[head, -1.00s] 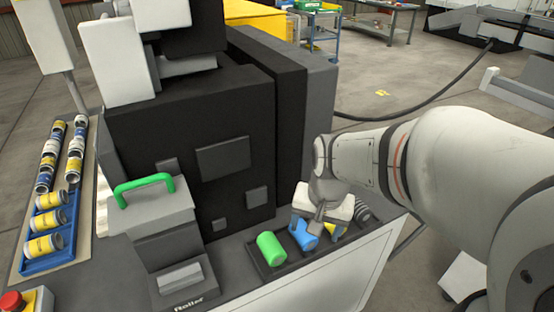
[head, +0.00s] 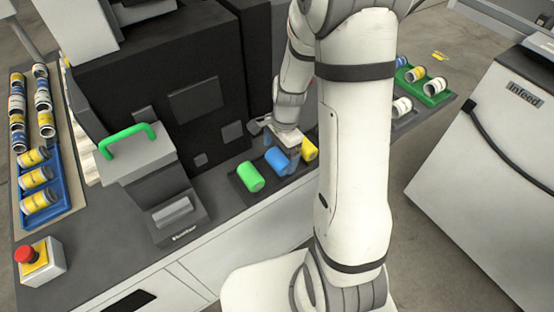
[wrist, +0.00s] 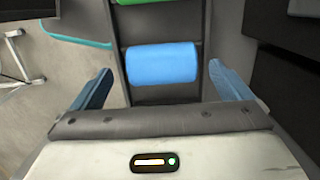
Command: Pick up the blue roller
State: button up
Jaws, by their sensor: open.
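The blue roller (head: 276,160) lies in a dark tray (head: 247,200), between a green roller (head: 250,177) and a yellow roller (head: 309,149). My gripper (head: 281,144) is at the blue roller and partly hides it in the head view. In the wrist view, the blue roller (wrist: 162,63) lies crosswise ahead of my open gripper (wrist: 160,78), between the lines of its two blue-tipped fingers. Floor-coloured gaps show between the roller and both fingers, and nothing is held. The green roller's edge (wrist: 160,2) shows at the top.
A dark machine block (head: 170,85) stands close behind the tray. A box with a green handle (head: 127,140) is to the left. A blue tray of cans (head: 60,207), a red button (head: 25,254) and a green tray (head: 437,93) are farther off. The infeed cabinet (head: 490,140) stands right.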

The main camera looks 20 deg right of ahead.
aim_at(279, 156)
jog(key=shift+a+f, duration=0.1)
jog(key=shift+f, duration=1.5)
jog(key=shift+c, duration=0.6)
jog(key=c, duration=1)
